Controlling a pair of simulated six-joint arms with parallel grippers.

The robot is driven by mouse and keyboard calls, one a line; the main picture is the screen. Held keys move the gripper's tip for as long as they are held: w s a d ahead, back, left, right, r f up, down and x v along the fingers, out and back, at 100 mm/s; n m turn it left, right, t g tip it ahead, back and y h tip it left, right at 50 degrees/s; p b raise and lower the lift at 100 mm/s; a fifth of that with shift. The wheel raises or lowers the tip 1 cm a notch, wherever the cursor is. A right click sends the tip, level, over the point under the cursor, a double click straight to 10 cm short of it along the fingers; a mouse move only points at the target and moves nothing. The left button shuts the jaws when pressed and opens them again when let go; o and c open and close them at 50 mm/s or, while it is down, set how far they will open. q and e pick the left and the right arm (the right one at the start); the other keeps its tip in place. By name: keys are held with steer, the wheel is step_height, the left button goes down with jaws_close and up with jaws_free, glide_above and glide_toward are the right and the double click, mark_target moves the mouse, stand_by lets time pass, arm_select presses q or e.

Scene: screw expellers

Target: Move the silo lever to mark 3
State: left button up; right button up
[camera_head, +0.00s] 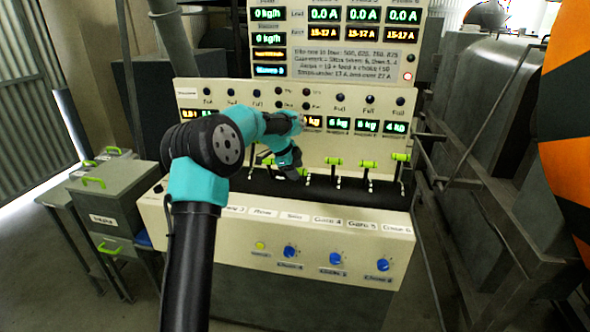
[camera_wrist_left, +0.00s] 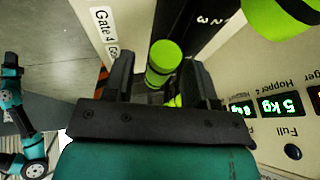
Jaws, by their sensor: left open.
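My left gripper (camera_head: 291,170) is over the black lever slot of the console, above the label "Silo" (camera_head: 293,217). In the left wrist view the left gripper (camera_wrist_left: 163,85) is open, with its dark fingers on either side of a green lever handle (camera_wrist_left: 164,62). I cannot tell whether the fingers touch it. In the head view that lever is mostly hidden by the gripper. A second green handle (camera_wrist_left: 283,15) is at the top right of the wrist view. White scale numbers 2 and 3 (camera_wrist_left: 212,17) show on the dark slot. My right gripper is not seen.
More green-handled levers (camera_head: 367,164) stand close to the right, with another handle (camera_head: 266,161) just left of the gripper. Blue knobs (camera_head: 336,258) are on the front panel (camera_head: 250,250). Display panels (camera_head: 360,40) rise behind. Grey drawers (camera_head: 110,205) stand at left.

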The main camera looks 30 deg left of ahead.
arm_select(q)
jaws_close()
stand_by(0.5)
steer(key=shift+a, duration=0.1)
